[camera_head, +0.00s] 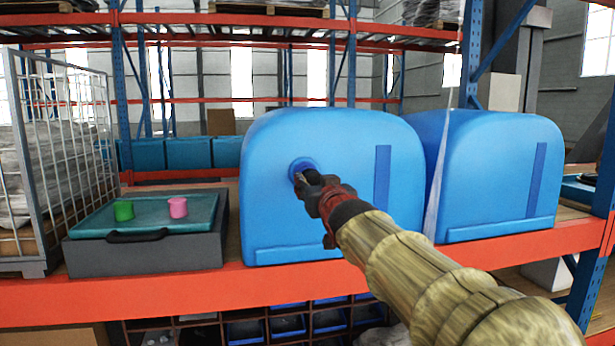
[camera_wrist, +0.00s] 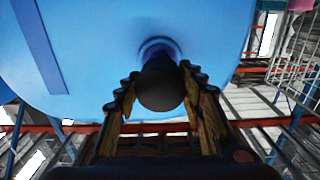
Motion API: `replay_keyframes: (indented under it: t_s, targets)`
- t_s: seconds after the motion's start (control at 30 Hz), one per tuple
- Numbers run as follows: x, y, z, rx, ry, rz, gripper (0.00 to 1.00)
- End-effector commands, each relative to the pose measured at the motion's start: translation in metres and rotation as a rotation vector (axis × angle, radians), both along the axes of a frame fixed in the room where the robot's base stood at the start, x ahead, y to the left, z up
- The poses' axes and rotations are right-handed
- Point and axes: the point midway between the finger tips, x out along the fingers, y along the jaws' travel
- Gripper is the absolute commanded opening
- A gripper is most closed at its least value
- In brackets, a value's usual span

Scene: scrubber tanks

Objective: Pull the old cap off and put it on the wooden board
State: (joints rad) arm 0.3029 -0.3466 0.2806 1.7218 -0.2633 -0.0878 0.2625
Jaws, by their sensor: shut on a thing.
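The old cap (camera_wrist: 160,90) is dark and rounded, at the end of a blue neck on the front of the left blue tank (camera_head: 300,140). In the wrist view, my gripper (camera_wrist: 158,82) has one finger on each side of the cap and is shut on it. The cap still sits against the neck, with no clear gap. In the head view, my gripper (camera_head: 308,182) reaches the tank's round blue port (camera_head: 301,164) and mostly hides the cap. No separate wooden board is clear; bare brown wooden decking (camera_head: 232,188) shows on the shelf beside the tank.
A green cap (camera_head: 123,210) and a pink cap (camera_head: 178,207) stand on a teal-topped grey case (camera_head: 145,255) left of the tank. A wire cage (camera_head: 60,130) stands farther left. A second blue tank (camera_head: 495,170) is close on the right. An orange beam (camera_head: 150,295) edges the shelf.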

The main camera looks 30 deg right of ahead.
Motion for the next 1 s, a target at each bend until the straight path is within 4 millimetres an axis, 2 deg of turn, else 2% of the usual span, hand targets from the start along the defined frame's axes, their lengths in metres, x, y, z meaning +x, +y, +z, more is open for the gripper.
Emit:
replay_keyframes:
  t_s: [0.37,1.0]
  targets:
    - [-0.004,0.001,0.002,-0.001,-0.002,0.0,0.0]
    - [-0.07,0.02,0.003,-0.001,-0.002,0.0,0.0]
